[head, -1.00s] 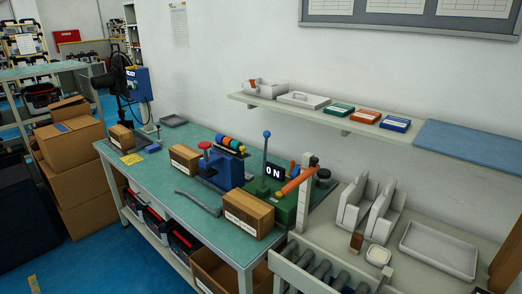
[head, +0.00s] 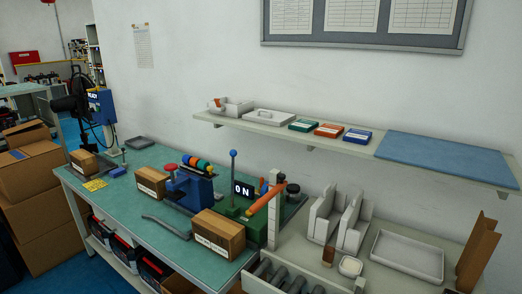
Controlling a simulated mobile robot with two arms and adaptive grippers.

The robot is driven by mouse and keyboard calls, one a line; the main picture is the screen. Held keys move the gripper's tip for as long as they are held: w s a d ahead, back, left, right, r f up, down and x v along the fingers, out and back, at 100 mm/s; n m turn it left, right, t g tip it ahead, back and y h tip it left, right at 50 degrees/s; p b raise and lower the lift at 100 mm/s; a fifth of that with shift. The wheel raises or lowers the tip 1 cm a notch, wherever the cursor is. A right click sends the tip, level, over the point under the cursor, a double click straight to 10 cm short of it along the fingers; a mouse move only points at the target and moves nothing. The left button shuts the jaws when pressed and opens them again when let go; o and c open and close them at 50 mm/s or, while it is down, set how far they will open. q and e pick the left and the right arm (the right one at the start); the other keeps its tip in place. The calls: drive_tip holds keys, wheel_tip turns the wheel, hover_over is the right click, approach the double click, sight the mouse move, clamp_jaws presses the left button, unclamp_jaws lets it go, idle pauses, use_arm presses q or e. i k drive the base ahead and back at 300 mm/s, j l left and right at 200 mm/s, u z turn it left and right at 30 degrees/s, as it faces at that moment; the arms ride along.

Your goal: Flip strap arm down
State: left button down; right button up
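An orange arm (head: 266,199), which looks like the strap arm, sits on a green machine (head: 257,232) at the right end of the teal workbench. It slants up to the right, and its upper end is by a pale upright post (head: 273,220). A small black display (head: 243,190) behind reads "0 N". Neither of my grippers is in view.
A roller conveyor (head: 285,276), white upright dividers (head: 338,222) and a shallow tray (head: 408,254) are at right. A wall shelf (head: 240,124) hangs above.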

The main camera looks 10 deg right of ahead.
sight(233, 152)
drive_tip(key=i+j+z, duration=0.1)
drive_tip(key=j+z, duration=0.15)
drive_tip(key=z, duration=0.2)
drive_tip(key=i+j+z, duration=0.1)
drive_tip(key=j+z, duration=0.55)
drive_tip(key=z, duration=0.2)
drive_tip(key=j+z, duration=0.45)
drive_tip(key=k+j+z, duration=0.1)
drive_tip(key=j, duration=0.35)
drive_tip(key=k+j+z, duration=0.1)
drive_tip(key=j, duration=0.35)
drive_tip(key=k+j+z, duration=0.1)
drive_tip(key=j, duration=0.3)
drive_tip(key=k+j+z, duration=0.1)
drive_tip(key=j, duration=0.35)
drive_tip(key=k+j+z, duration=0.1)
drive_tip(key=j, duration=0.3)
drive_tip(key=k+j+z, duration=0.1)
drive_tip(key=k+j, duration=0.15)
drive_tip(key=j, duration=0.15)
drive_tip(key=k+j, duration=0.15)
drive_tip(key=j, duration=0.2)
drive_tip(key=k+j, duration=0.15)
drive_tip(key=j, duration=0.2)
drive_tip(key=k+j, duration=0.15)
drive_tip(key=j, duration=0.2)
